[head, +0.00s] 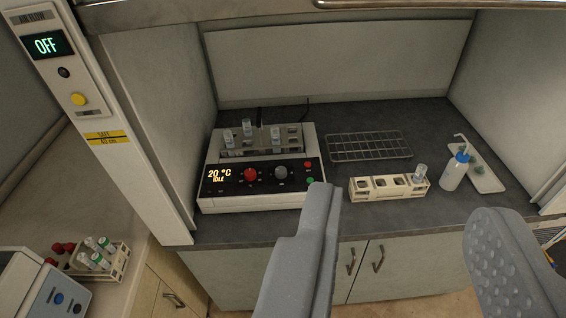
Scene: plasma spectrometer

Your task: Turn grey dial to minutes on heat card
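The grey dial (282,173) is on the front panel of a white heating block (262,201), right of a red dial (251,174). The block's display (219,175) reads "20 °C IDLE". A green button (309,181) and a red one above it are at the panel's right end. Several vials stand in the block's top. My gripper (405,225) is open and empty, its two grey fingers wide apart in the foreground. The left finger's tip is just below and right of the block, and it appears apart from the dial. I cannot make out a heat card.
A wire rack (369,146) lies behind a beige vial holder (376,192) with one vial. A wash bottle (455,171) stands by a white tray (489,179). The hood's left post (125,150) shows "OFF" and a yellow button. Another vial rack (119,262) is at lower left.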

